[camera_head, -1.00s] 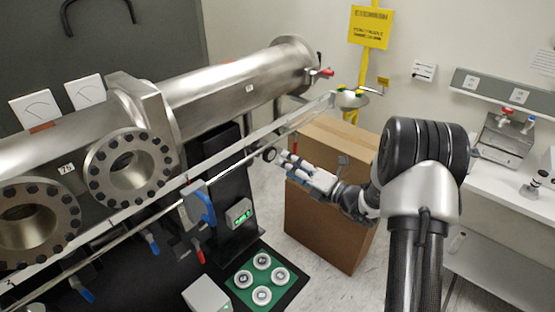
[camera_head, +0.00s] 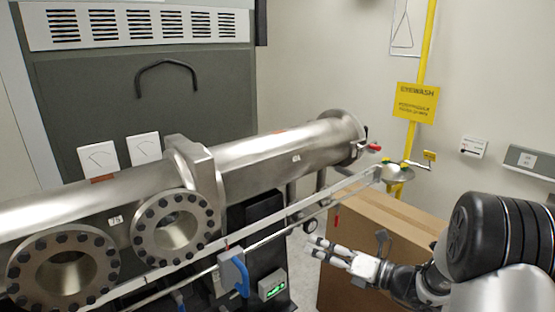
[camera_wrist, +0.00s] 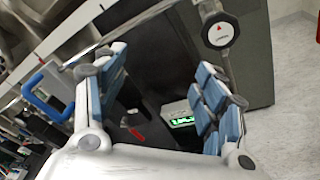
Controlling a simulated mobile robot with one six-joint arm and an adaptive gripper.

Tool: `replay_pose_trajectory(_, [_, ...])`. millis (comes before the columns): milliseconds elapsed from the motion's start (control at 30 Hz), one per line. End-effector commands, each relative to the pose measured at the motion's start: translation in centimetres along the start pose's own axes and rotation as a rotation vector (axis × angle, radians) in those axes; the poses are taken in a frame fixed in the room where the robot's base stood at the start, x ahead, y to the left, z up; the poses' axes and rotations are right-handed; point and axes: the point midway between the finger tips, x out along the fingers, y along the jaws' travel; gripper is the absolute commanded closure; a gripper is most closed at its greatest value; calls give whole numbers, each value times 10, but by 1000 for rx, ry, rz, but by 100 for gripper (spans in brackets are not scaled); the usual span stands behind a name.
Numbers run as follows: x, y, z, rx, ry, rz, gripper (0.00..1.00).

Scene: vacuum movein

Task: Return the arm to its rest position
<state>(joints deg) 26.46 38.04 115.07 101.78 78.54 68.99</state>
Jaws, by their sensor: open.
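My gripper (camera_head: 312,248) is in the lower right of the head view, at the end of my bent arm. It is in front of the cardboard box and to the right of the steel vacuum chamber (camera_head: 270,155). In the wrist view my gripper (camera_wrist: 160,85) shows two blue-padded fingers spread apart with nothing between them. Past the fingers are a small box with a green display (camera_wrist: 182,120) and a red handle (camera_wrist: 136,134). A round dial or knob (camera_wrist: 221,30) shows by the right finger, apparently behind it.
A rail (camera_head: 330,190) runs along the chamber's front. The cardboard box (camera_head: 385,220) stands behind my forearm. A yellow eyewash station (camera_head: 415,102) is at the back right. Pale floor (camera_wrist: 295,90) shows at right in the wrist view.

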Motion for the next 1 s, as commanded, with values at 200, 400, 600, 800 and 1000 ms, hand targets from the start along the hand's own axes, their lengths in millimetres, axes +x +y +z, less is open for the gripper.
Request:
replay_pose_trajectory(200, [-2, 114, -79, -603, 399, 179, 36])
replay_pose_trajectory(400, [-50, 168, -155, -1199, 728, 380, 36])
replay_pose_trajectory(600, [-119, 178, -207, -1807, 1035, 612, 36])
replay_pose_trajectory(800, [-181, 163, -224, -2342, 1326, 849, 36])
replay_pose_trajectory(1000, [-212, 152, -218, 2537, -1469, -967, 36])
